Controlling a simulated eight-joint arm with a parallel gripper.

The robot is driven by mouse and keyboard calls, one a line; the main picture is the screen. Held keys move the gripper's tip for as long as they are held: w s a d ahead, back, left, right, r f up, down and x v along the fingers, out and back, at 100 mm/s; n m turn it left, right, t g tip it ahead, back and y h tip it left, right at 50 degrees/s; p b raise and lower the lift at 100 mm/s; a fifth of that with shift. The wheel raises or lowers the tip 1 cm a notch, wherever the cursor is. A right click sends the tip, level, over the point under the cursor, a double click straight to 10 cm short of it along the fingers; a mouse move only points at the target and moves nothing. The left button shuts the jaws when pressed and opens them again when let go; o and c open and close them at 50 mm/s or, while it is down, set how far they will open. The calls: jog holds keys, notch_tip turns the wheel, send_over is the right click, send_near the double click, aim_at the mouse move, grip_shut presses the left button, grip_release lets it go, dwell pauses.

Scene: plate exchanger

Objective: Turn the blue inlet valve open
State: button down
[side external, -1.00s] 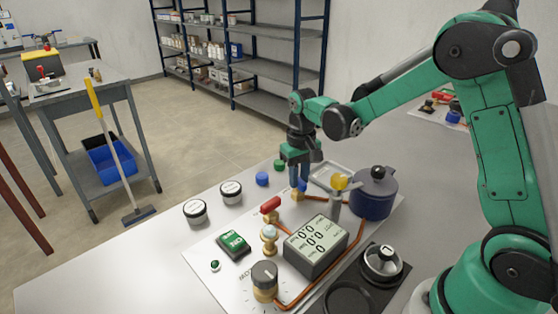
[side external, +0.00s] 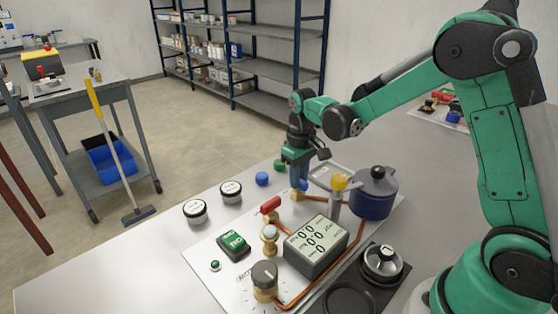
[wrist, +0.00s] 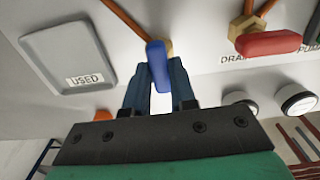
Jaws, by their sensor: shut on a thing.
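The blue inlet valve handle (wrist: 157,66) shows in the wrist view on a brass fitting with a copper pipe, and its long lever lies between my two fingers. My gripper (wrist: 161,82) is shut on this lever. In the side view my gripper (side external: 298,180) reaches down over the valve at the back of the white panel (side external: 210,262). Only a small part of the blue handle (side external: 303,185) shows there beside the fingers. The valve's exact angle is hard to judge.
A red valve (side external: 270,205) stands to the front left, labelled DRAIN in the wrist view. A yellow-topped fitting (side external: 339,183), a dark blue pot (side external: 374,195) and a display box (side external: 316,244) stand close on the right. A tray marked USED (wrist: 68,55) lies beside the blue valve.

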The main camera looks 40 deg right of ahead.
jog(key=c, duration=0.7)
grip_release()
jog(key=shift+r, duration=2.85)
jog(key=shift+s+a+r, duration=0.1)
jog(key=shift+r, duration=0.05)
jog(key=shift+s+a+r+t, duration=0.65)
jog(key=shift+s+a+t, duration=0.45)
jog(key=shift+s, duration=0.55)
jog(key=shift+s+a+r+t, duration=0.6)
jog(key=shift+s+a+t, duration=0.25)
jog(key=shift+s+t, duration=0.65)
jog(key=shift+s+a+r+t, duration=0.65)
jog(key=shift+s+a+t, duration=0.35)
jog(key=shift+s, duration=0.8)
